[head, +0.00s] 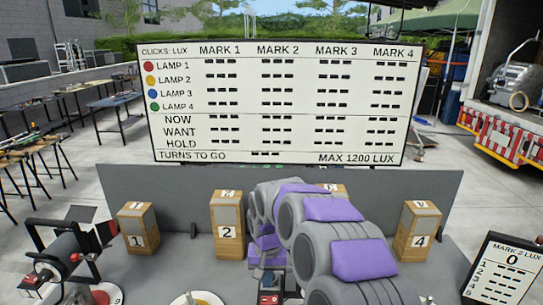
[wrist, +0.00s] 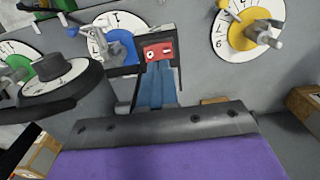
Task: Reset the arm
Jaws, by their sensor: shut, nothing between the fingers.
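My arm, grey with purple pads, folds over the middle of the grey bench in the head view. My gripper (head: 268,282) hangs low at its end, near the bottom edge of the picture. In the wrist view my gripper (wrist: 158,52) has a red tip on a blue strip and is shut with nothing in it. It is over the bench, between a blue dial (wrist: 122,46) and a yellow dial (wrist: 237,35). I see no contact with either dial. My arm hides part of the bench.
Wooden blocks marked 1 (head: 138,228), 2 (head: 228,227) and 4 (head: 418,230) stand on the bench; another is mostly behind my arm. A white board (head: 280,105) stands behind.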

